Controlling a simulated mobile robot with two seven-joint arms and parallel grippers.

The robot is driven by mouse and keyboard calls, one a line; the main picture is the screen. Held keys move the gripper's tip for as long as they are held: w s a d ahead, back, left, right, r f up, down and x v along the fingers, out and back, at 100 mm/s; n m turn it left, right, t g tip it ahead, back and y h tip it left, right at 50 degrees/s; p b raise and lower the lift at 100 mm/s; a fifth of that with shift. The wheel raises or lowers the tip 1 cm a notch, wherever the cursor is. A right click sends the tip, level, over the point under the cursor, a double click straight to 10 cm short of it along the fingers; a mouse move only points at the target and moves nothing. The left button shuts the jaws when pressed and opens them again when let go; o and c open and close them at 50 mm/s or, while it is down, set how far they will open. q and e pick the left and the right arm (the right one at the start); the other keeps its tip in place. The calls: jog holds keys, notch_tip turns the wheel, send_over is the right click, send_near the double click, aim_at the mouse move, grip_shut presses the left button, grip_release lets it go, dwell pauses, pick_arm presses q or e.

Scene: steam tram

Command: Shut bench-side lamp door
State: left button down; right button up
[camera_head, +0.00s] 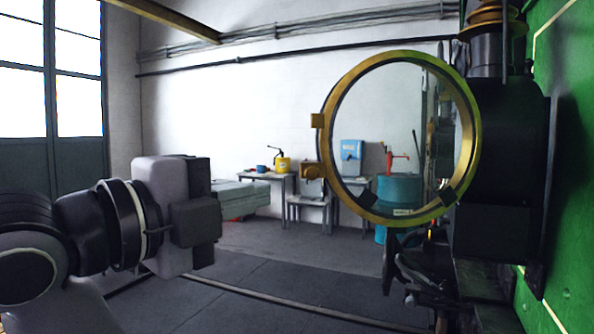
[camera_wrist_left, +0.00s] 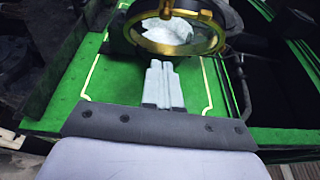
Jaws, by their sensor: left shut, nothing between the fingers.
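The lamp door is a round brass ring with clear glass (camera_head: 335,95). It stands open, swung out to the left of the black lamp body (camera_head: 505,150). A small brass catch and knob sit on its left edge. The ring also shows at the top of the left wrist view (camera_wrist_left: 165,48), beyond the fingertips. My left gripper (camera_head: 207,222) is left of the door in the head view, with a clear gap between them. In the left wrist view its pale fingers (camera_wrist_left: 161,68) are shut together with nothing between them. My right gripper is in neither view.
The lamp is mounted on a green panel (camera_head: 565,200) with a cream line. Dark metal fittings (camera_head: 430,270) hang below the door. Small tables with a yellow can (camera_head: 283,164) and a teal drum (camera_head: 398,190) stand farther back. The floor between is open.

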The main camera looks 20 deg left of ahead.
aim_at(315, 176)
pick_arm(q)
jog(key=a+p+x, duration=0.1)
jog(key=x, duration=0.2)
jog(key=p+x, duration=0.2)
jog(key=x, duration=0.2)
jog(key=w+a+p+x, duration=0.1)
jog(key=p+x, duration=0.1)
jog(key=x, duration=0.2)
jog(key=shift+w+a, duration=0.15)
jog(key=shift+a, duration=0.05)
jog(key=shift+a, duration=0.1)
